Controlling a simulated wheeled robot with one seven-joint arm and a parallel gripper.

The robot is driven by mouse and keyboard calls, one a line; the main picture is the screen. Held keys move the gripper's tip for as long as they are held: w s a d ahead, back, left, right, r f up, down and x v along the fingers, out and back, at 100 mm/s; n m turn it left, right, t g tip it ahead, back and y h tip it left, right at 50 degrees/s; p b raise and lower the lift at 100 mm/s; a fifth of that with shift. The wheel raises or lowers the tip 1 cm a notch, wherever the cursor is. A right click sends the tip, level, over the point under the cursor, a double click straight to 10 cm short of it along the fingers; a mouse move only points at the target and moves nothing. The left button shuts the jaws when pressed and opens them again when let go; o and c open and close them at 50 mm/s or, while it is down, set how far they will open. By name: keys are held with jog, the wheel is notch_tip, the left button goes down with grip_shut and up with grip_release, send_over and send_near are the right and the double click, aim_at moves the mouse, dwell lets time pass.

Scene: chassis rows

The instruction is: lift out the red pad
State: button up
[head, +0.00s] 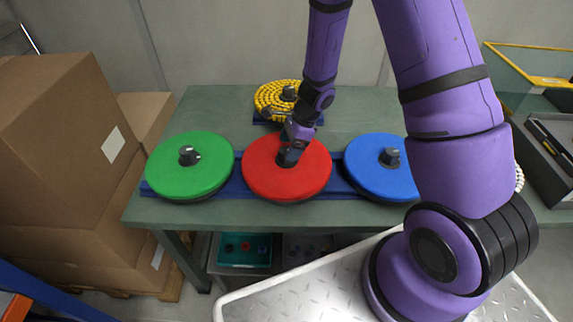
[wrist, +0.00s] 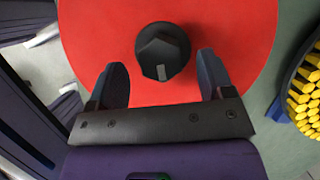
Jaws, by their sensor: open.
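The red pad (head: 262,172) is a round red disc with a dark knob at its centre. It lies in the middle of a row on a blue base strip (head: 339,186) on the green table. In the wrist view the red pad (wrist: 95,35) fills most of the picture, with its black knob (wrist: 163,52) just ahead of my fingertips. My gripper (wrist: 158,75) is open, one finger toward each side of the knob, and empty. In the head view my gripper (head: 290,155) is over the pad's centre and partly hides the knob.
A green pad (head: 170,172) lies to the left and a blue pad (head: 370,172) to the right. A yellow beaded disc (head: 268,95) with a knob is behind. Cardboard boxes (head: 60,130) stand left of the table (head: 215,110). My arm hides the right part of the table.

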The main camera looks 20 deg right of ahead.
aim_at(287, 163)
jog(key=shift+x, duration=1.25)
jog(key=shift+c, duration=0.2)
grip_shut()
